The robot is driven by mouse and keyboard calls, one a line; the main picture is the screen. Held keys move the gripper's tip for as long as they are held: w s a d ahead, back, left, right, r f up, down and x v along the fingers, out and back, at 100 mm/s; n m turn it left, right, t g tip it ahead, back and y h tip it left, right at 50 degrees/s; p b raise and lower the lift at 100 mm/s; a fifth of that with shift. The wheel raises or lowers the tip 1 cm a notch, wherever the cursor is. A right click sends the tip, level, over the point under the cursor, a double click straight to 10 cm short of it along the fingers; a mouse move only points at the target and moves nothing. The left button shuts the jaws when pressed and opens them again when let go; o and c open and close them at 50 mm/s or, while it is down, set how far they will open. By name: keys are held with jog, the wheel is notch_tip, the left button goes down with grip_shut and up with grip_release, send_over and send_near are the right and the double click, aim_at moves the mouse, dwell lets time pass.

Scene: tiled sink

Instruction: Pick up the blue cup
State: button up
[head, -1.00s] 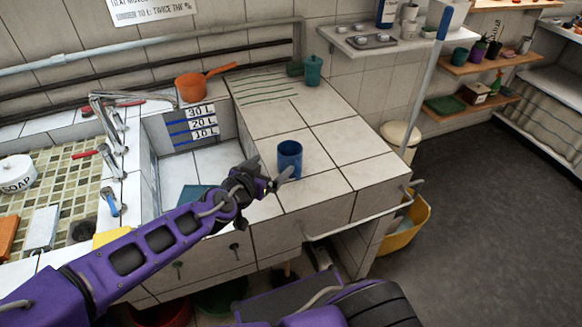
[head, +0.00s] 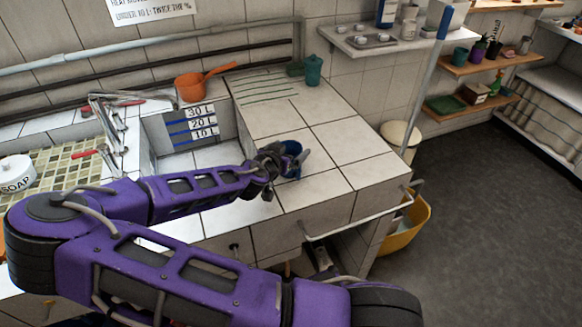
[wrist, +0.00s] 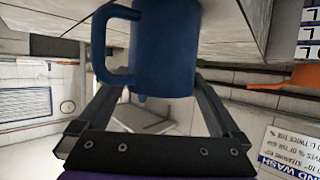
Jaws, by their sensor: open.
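The blue cup (head: 291,148) stands on the white tiled counter (head: 338,180) to the right of the sink basin, partly hidden behind my gripper (head: 288,165) in the head view. In the wrist view the blue cup (wrist: 165,50) shows large and upside down, its handle on the left. My gripper (wrist: 155,100) is open, with one finger on each side of the cup. The handle side lies near the left finger. I cannot tell whether either finger touches the cup.
An orange pot (head: 192,86) and a teal canister (head: 313,70) stand farther back. A metal rail (head: 355,226) runs along the counter's front edge, with a yellow bucket (head: 405,225) below. The counter right of the cup is clear.

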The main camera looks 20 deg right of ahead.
jog(key=shift+x, duration=1.2)
jog(key=c, duration=1.6)
